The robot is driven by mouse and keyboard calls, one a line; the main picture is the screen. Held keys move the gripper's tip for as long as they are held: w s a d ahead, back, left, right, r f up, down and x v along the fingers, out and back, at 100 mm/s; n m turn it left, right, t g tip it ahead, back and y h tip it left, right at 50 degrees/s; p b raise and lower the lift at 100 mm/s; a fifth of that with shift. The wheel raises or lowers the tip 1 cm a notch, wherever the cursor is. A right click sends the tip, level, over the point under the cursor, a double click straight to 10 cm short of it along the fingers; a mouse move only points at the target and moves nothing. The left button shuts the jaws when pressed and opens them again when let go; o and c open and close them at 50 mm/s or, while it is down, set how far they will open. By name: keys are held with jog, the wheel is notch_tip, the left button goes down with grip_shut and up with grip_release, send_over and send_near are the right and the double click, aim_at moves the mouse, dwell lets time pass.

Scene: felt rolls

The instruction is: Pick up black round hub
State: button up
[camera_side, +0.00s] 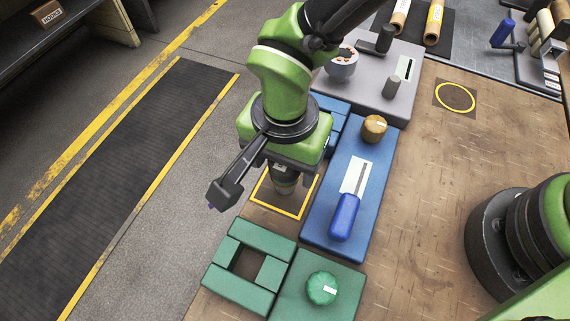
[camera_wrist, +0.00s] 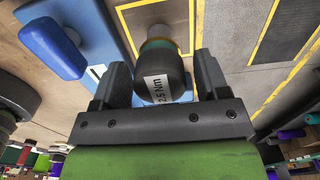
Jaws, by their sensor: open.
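The black round hub (camera_wrist: 160,85) shows in the wrist view between the two fingers of my gripper (camera_wrist: 163,62). It has a white label reading "2.5 Nm", with teal and tan bands and a grey part beyond. My gripper is open around it, one finger on each side. In the side view my gripper (camera_side: 284,168) points down over the yellow-outlined square (camera_side: 291,214), and the dark lower part of the hub (camera_side: 285,187) shows beneath it. My fingers are mostly hidden there.
A blue block (camera_side: 316,225) with a blue-handled tool (camera_side: 345,216) and a brown knob (camera_side: 374,128) stands close to the right. Green blocks (camera_side: 236,288) and a green knob (camera_side: 322,288) are in front.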

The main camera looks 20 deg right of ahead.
jog(key=c, duration=0.9)
jog(key=shift+c, duration=0.2)
jog(key=shift+r, duration=0.3)
jog(key=shift+r, duration=3.25)
